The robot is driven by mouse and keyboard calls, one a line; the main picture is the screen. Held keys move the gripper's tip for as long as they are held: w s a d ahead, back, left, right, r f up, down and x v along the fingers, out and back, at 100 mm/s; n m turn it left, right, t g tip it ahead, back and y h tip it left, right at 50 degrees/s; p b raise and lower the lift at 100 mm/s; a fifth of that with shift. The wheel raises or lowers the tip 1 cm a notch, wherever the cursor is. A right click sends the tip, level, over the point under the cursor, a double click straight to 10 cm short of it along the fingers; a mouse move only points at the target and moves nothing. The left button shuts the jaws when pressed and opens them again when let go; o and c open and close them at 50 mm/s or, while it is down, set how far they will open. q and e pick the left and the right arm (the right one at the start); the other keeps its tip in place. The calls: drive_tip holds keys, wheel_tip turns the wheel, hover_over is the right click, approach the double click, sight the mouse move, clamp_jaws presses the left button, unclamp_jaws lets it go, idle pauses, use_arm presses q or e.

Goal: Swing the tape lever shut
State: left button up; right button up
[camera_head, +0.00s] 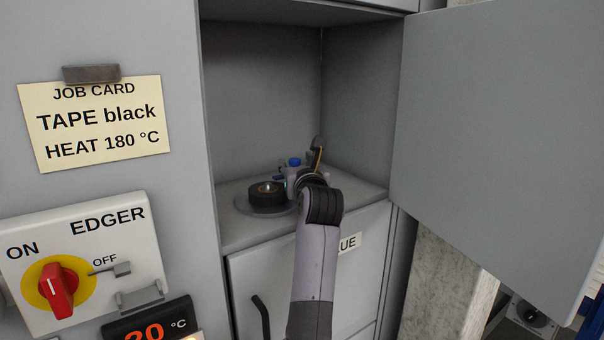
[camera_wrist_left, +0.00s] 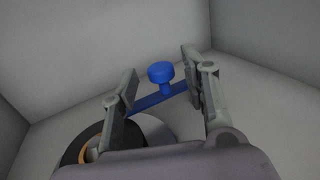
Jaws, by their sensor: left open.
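The tape lever is a blue bar (camera_wrist_left: 150,101) with a round blue knob (camera_wrist_left: 161,72) on its end part. In the head view the blue knob (camera_head: 294,162) shows inside the open compartment, just beyond my wrist. My left gripper (camera_wrist_left: 162,88) is open, with one finger on each side of the blue lever. I cannot tell whether a finger touches it. A roll of black tape (camera_head: 267,194) lies on a grey disc (camera_head: 244,208) left of my gripper; the roll also shows at the lower left of the left wrist view (camera_wrist_left: 76,149). My right gripper is not in view.
The compartment door (camera_head: 500,140) stands open to the right. The compartment's walls surround my left arm. A job card (camera_head: 95,122) reads TAPE black, HEAT 180 °C. The edger switch panel (camera_head: 85,260) with a red knob is at the left. A closed lower door (camera_head: 262,275) has a black handle.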

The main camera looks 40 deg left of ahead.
use_arm(q)
drive_tip(key=v, duration=0.9)
